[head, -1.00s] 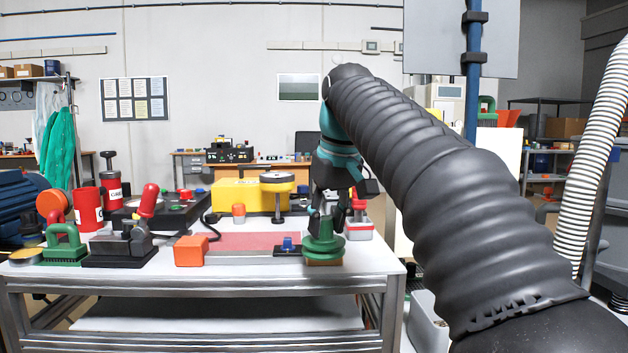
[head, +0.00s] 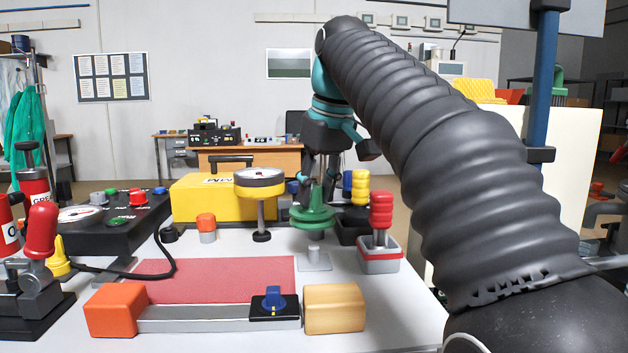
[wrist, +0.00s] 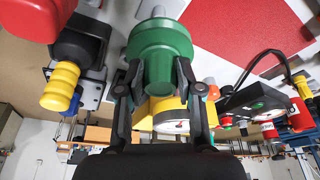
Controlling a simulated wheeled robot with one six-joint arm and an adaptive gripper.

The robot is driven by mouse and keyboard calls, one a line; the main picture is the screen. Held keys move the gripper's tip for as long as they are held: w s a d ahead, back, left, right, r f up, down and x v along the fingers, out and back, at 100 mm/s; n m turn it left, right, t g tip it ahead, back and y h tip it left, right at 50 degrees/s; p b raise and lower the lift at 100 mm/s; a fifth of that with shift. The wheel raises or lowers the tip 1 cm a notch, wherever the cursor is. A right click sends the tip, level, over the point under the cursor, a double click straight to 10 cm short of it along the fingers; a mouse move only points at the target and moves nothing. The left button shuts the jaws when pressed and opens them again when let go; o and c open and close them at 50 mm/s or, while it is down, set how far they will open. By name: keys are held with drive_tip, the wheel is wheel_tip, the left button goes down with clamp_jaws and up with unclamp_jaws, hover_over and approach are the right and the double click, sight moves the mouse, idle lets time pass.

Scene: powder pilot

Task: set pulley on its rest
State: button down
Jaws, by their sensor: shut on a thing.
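The green stepped pulley (head: 312,215) is held upright between the fingers of my gripper (head: 317,190). In the wrist view the pulley (wrist: 160,55) fills the space between the two fingertips (wrist: 152,88). A short grey post on a flat grey plate (head: 314,258), which looks like the rest, stands on the table just below the pulley in the head view. A small gap shows between the pulley's underside and the post top there. In the wrist view a grey post end (wrist: 158,12) shows beyond the pulley; I cannot tell whether they touch.
A grey box with a red ribbed handle (head: 380,240) and a black one with a yellow handle (head: 359,190) stand close on the right. A dial gauge (head: 260,185) stands left.

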sight(318, 207)
drive_tip(key=shift+s, duration=0.15)
idle(0.3)
drive_tip(key=shift+s+d, duration=0.15)
drive_tip(key=shift+f+b, duration=1)
drive_tip(key=shift+f, duration=0.55)
drive_tip(key=shift+f+b, duration=0.6)
drive_tip(key=shift+f, duration=1.1)
idle(1.0)
drive_tip(key=c, duration=0.7)
unclamp_jaws()
drive_tip(key=shift+r, duration=0.15)
